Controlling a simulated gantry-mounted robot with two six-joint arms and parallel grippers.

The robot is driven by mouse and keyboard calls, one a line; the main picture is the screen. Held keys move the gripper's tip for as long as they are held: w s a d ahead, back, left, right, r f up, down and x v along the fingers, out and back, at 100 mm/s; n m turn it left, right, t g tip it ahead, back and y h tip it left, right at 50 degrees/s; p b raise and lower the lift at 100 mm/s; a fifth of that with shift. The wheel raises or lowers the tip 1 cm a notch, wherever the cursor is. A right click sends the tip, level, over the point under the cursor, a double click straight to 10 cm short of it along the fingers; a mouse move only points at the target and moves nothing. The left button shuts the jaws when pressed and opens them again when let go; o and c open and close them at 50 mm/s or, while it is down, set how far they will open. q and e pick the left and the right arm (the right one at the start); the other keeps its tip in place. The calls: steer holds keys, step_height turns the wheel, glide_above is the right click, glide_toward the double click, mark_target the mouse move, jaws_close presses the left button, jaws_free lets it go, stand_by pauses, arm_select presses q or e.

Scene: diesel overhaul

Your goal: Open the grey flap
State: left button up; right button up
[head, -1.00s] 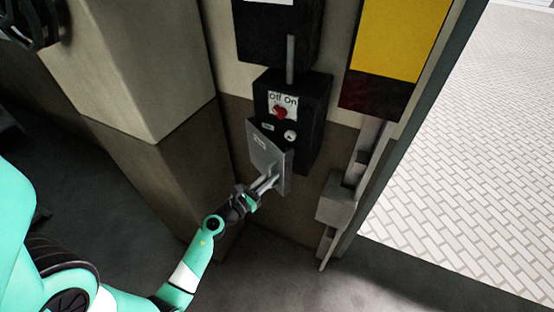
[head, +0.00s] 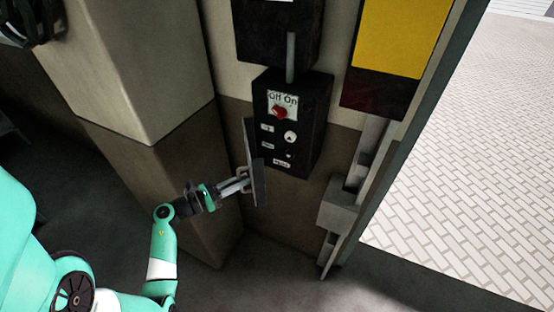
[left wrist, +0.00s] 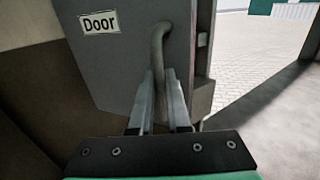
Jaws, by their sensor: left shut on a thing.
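The grey flap (head: 254,170) stands swung out from the left side of the black control box (head: 302,120) in the head view, seen almost edge-on. In the left wrist view the flap (left wrist: 110,60) fills the upper middle and has a "Door" label and a curved grey handle (left wrist: 157,50). My left gripper (head: 243,182) is at the flap's handle. In the left wrist view its fingers (left wrist: 160,95) are shut on the handle, one on each side. The box front shows a red switch marked "Off On", a white round socket and small labels.
A beige and brown pillar (head: 150,130) stands just left of the flap. A yellow and black panel (head: 400,50) and a grey bracket (head: 340,208) are to the right of the box. Open paved floor (head: 470,150) lies beyond the right wall edge.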

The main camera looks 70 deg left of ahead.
arm_select(q)
steer(key=shift+s+a, duration=0.1)
steer(key=shift+a, duration=0.05)
steer(key=s+a+m+h+b, duration=0.4)
steer(key=s+a+h+b, duration=0.2)
steer(key=b, duration=0.9)
steer(key=s+a, duration=0.2)
steer(key=shift+a+h, duration=0.35)
steer(key=shift+h, duration=0.05)
steer(key=o, duration=1.6)
steer(key=shift+c, duration=0.2)
